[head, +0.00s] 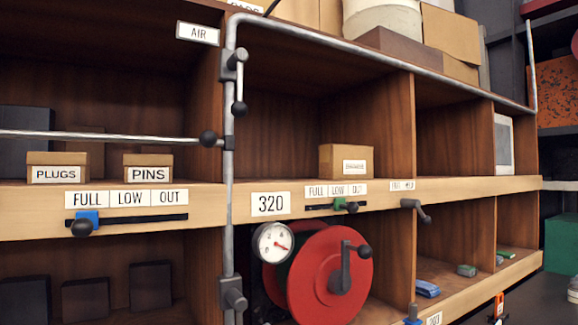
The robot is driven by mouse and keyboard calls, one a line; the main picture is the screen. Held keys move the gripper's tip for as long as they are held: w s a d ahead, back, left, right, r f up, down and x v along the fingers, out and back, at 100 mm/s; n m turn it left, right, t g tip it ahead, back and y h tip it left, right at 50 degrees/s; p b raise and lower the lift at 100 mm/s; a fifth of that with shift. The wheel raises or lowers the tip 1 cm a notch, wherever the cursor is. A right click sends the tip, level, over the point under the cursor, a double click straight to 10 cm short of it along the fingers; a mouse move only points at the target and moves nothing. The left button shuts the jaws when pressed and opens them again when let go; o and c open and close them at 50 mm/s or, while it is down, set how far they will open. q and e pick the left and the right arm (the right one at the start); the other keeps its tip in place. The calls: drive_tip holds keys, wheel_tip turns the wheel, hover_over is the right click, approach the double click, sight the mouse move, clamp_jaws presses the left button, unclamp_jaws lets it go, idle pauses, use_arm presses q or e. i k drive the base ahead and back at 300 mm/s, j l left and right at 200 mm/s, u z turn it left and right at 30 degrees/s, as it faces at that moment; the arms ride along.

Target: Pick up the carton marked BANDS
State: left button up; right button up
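A small brown carton (340,155) stands on the middle shelf of the centre bay, towards its right side. The small print on its white label (354,167) is too blurred to read for certain. Two other cartons stand in the left bay, one marked PLUGS (57,162) and one marked PINS (148,161). I cannot tell for certain which carton is marked BANDS. Neither of my grippers is in view.
A grey pipe (229,180) runs upright between the left and centre bays, then along the top. A rod with a black knob (100,135) crosses the left bay's front. A red reel (318,278) and gauge (272,243) sit below the carton. Space left of the carton is clear.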

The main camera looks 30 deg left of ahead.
sight(337, 161)
drive_tip(key=i+l+u, duration=0.2)
drive_tip(key=l+u, duration=0.15)
drive_tip(key=u, duration=0.15)
drive_tip(key=i+l+u, duration=0.1)
drive_tip(key=l+u, duration=0.4)
drive_tip(key=i+l+u, duration=0.1)
drive_tip(key=l+u, duration=0.2)
drive_tip(key=u, duration=0.2)
drive_tip(key=z, duration=0.2)
drive_tip(key=k+l, duration=0.05)
